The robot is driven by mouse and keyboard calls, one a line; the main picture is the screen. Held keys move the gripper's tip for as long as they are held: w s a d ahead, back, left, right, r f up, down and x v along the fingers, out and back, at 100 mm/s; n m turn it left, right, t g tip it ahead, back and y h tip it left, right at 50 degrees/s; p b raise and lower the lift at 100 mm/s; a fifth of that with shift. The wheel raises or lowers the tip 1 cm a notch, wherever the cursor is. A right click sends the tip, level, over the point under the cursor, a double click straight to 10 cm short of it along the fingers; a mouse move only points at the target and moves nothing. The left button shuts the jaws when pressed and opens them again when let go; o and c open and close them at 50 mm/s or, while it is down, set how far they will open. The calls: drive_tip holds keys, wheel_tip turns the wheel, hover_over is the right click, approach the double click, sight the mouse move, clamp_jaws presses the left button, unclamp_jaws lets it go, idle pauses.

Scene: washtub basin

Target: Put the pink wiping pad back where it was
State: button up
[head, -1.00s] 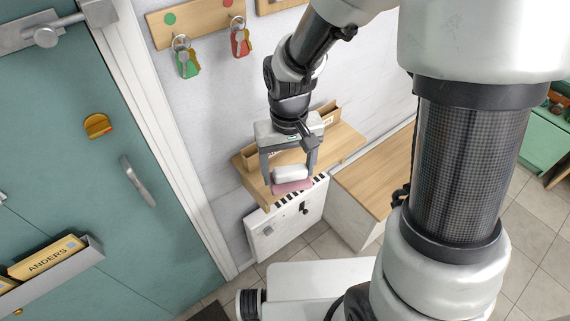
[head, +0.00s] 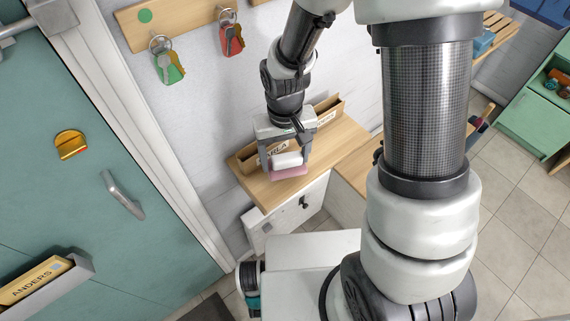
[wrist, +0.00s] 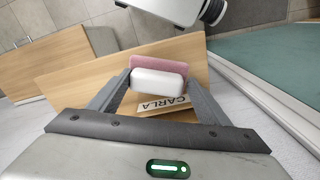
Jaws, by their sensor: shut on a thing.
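The wiping pad has a white grip (head: 287,160) on top and a pink pad (head: 289,172) below. My gripper (head: 285,162) is shut on the white grip, with one finger on each side. The pad is over the front part of the small wooden wall shelf (head: 258,191). Whether its underside touches the shelf I cannot tell. In the wrist view the white grip (wrist: 158,80) is between the fingertips, with the pink edge (wrist: 165,63) beyond it and the shelf board (wrist: 85,80) behind.
A wooden holder labelled CARLA (head: 252,160) is on the shelf behind my gripper, and another (head: 328,112) is at the back. Keys (head: 167,66) hang above. A teal door (head: 80,200) with a handle is at left. The shelf's right part is clear.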

sight(285, 165)
wheel_tip(285, 165, down, 3)
drive_tip(key=shift+r, duration=0.1)
drive_tip(key=shift+f, duration=0.45)
drive_tip(key=shift+c, duration=1)
drive_tip(key=o, duration=1.4)
